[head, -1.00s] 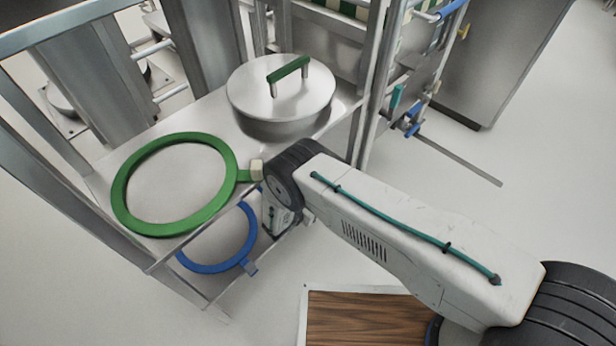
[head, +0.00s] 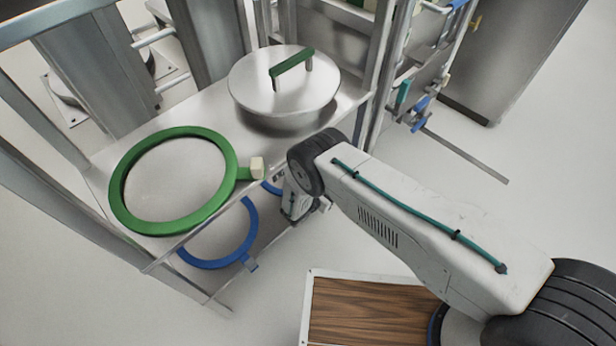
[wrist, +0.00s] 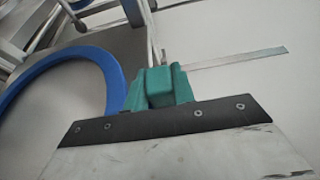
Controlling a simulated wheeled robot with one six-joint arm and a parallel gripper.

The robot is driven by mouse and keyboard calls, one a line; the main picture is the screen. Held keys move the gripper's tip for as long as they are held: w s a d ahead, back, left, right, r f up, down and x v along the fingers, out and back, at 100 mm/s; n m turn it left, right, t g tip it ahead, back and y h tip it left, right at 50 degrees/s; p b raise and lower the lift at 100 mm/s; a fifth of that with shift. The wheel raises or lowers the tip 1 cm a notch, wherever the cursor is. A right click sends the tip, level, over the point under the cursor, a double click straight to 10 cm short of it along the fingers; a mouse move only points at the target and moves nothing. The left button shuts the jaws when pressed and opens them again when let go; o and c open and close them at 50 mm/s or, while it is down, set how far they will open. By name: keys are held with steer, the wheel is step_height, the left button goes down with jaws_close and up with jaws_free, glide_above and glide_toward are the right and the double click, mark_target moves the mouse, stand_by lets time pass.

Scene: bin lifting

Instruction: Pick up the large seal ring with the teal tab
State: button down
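A blue ring (head: 205,262) lies on the lower shelf with a grey-blue tab at its lower right. A second blue ring (head: 272,187) shows only as a short arc behind the upper shelf's edge and my arm. In the wrist view a thick blue ring (wrist: 112,72) curves at the left, close to my gripper (wrist: 160,88). Teal parts stand above the gripper's dark plate, with a teal block in their middle. I cannot tell whether that block is a ring's tab or part of the fingers. My fingertips are hidden in the head view.
A green ring (head: 228,170) with a cream tab lies on the upper shelf (head: 215,115), beside a round metal lid (head: 255,85) with a green handle. Rack posts stand around the shelves. A wood-topped surface (head: 365,315) is below my arm.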

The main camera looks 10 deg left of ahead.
steer(key=shift+a+r, duration=0.1)
steer(key=shift+r, duration=0.05)
steer(key=shift+r, duration=0.55)
step_height(320, 180, up, 2)
steer(key=shift+r, duration=0.1)
steer(key=s+d, duration=0.2)
steer(key=s, duration=0.5)
steer(key=s+d+r, duration=0.1)
steer(key=s+d, duration=0.2)
steer(key=s, duration=0.5)
steer(key=shift+d+r, duration=0.15)
steer(key=shift+r, duration=0.1)
steer(key=shift+s, duration=0.1)
steer(key=shift+r, duration=2)
